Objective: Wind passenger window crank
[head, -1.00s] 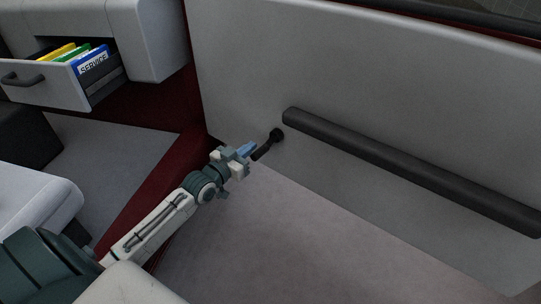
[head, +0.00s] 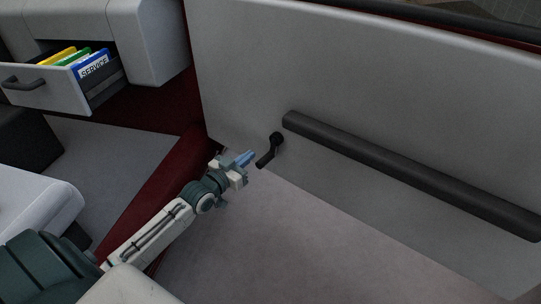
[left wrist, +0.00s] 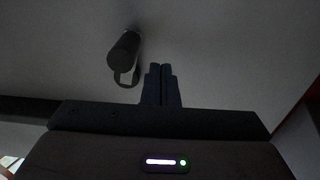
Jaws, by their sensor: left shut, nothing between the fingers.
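The black window crank (head: 272,148) is on the grey door panel (head: 360,65), left of the long dark armrest bar. Its arm hangs down and to the left from its pivot. My left gripper (head: 249,157) has its blue fingers shut and empty, just left of the crank and apart from it in the head view. In the left wrist view the shut fingers (left wrist: 161,84) point at the panel, and the crank's dark knob (left wrist: 124,50) is to their upper left. My right gripper is in neither view.
The dark armrest bar (head: 400,170) runs across the door to the right of the crank. An open drawer (head: 48,92) with several coloured folders is at the upper left. A light seat (head: 35,205) is at the left. The floor (head: 300,240) below the door is clear.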

